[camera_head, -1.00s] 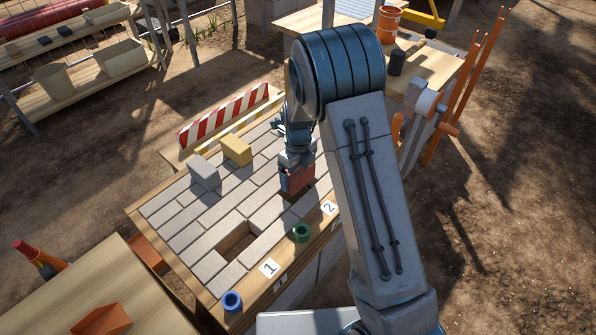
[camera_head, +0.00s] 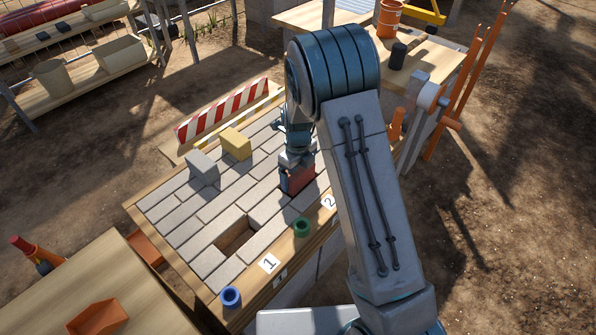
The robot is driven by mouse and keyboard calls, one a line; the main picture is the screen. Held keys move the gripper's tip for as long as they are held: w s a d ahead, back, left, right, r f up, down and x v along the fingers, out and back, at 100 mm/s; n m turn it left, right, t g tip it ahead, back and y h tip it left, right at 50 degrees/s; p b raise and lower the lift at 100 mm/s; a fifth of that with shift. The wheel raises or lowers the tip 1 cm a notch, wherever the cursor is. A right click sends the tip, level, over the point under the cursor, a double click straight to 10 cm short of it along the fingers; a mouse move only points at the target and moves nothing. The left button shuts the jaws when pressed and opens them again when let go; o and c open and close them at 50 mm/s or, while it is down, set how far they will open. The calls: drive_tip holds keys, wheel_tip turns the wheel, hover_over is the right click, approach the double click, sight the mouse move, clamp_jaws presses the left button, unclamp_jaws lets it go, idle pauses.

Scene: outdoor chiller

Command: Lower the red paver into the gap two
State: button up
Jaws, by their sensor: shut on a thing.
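The red paver (camera_head: 298,179) is upright under my gripper (camera_head: 296,160), which is shut on its upper part. The paver is at the opening beside the "2" label (camera_head: 330,202); its lower edge meets the dark edge of that gap. How deep it sits in the gap I cannot tell. Most of gap two is hidden by the paver and my arm. An open rectangular gap (camera_head: 236,236) near the "1" label (camera_head: 269,263) is empty, with a brown bottom.
A grey block (camera_head: 202,167) and a yellow block (camera_head: 236,144) stand on the grey paving (camera_head: 185,212). A striped barrier (camera_head: 222,110) stands behind. A green ring (camera_head: 302,227) and a blue ring (camera_head: 231,297) sit on the wooden front edge.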

drive_tip(key=shift+f, duration=0.35)
drive_tip(key=shift+r, duration=0.1)
drive_tip(key=shift+r, duration=0.1)
drive_tip(key=o, duration=1.8)
drive_tip(key=shift+c, duration=0.2)
wheel_tip(320, 180, up, 8)
drive_tip(key=p, duration=0.6)
drive_tip(key=shift+p, duration=0.35)
